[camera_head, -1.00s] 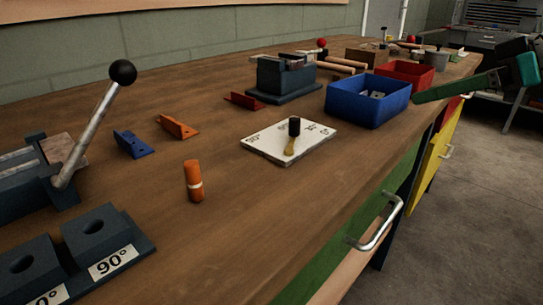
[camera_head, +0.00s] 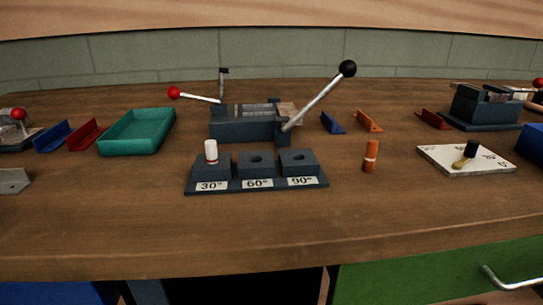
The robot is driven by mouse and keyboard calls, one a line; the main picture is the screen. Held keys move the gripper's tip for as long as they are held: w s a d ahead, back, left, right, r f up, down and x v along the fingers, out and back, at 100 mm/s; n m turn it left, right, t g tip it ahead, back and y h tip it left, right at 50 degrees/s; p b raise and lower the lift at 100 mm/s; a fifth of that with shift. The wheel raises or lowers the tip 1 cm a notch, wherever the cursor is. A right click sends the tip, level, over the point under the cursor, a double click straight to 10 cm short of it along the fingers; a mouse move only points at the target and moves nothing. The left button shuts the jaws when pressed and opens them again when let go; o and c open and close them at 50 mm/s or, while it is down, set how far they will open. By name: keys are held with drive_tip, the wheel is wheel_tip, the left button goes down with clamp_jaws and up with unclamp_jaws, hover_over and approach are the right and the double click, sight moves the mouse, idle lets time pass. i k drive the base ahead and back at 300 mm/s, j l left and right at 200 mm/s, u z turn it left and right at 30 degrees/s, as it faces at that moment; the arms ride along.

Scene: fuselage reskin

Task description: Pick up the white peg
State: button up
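The white peg (camera_head: 211,152) stands upright in the left block, marked 30°, of a dark peg stand (camera_head: 257,186) on the workbench. It is white with a thin reddish band near its lower part. The holes of the 60° and 90° blocks are empty. An orange peg (camera_head: 371,156) with a light band stands upright on the bench, right of the stand and apart from it. My gripper does not show in the current view.
Behind the stand is a dark vise-like fixture (camera_head: 247,129) with a black-knobbed lever (camera_head: 347,69) and a red-knobbed lever (camera_head: 174,93). A green tray (camera_head: 137,132) lies left. A white board (camera_head: 467,160) lies right. The bench front (camera_head: 250,235) is clear.

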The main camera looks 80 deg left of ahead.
sight(210, 146)
drive_tip(key=u, duration=1.95)
drive_tip(key=l, duration=0.1)
